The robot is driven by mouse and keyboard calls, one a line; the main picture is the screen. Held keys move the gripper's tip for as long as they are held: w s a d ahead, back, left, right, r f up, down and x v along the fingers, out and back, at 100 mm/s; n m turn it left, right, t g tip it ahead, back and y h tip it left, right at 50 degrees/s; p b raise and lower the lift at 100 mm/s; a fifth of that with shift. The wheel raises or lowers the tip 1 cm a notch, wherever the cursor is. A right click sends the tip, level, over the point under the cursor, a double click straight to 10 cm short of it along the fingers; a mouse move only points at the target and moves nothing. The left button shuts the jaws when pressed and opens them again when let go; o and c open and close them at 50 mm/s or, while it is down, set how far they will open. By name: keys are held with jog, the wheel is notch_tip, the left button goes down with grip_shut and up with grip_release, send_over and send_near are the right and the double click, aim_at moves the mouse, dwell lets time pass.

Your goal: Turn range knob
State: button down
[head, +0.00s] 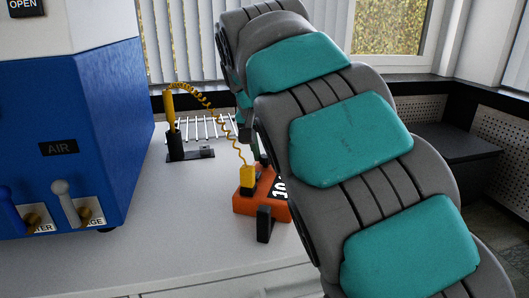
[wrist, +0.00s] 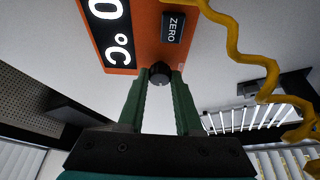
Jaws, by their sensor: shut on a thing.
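The orange meter (head: 245,205) stands on the light bench in the head view, partly behind my arm. In the wrist view its orange face (wrist: 147,40) fills the top, with a black display reading "0 °C" and a dark ZERO button (wrist: 173,27). The black round range knob (wrist: 160,70) sits at the meter's near edge. My gripper (wrist: 160,78) has its two green fingers on either side of the knob and is shut on it. In the head view my arm hides the knob and most of the gripper.
A yellow coiled cable (head: 205,102) runs from the meter's yellow plug (head: 247,178) to a yellow probe (head: 169,105) in a black holder (head: 190,154). A white wire rack (head: 212,128) lies behind. A blue press (head: 70,120) with levers stands left. Bench space in front is clear.

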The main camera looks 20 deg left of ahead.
dwell(0.4)
jog(key=c, duration=0.6)
grip_release()
jog(key=shift+v, duration=3.9)
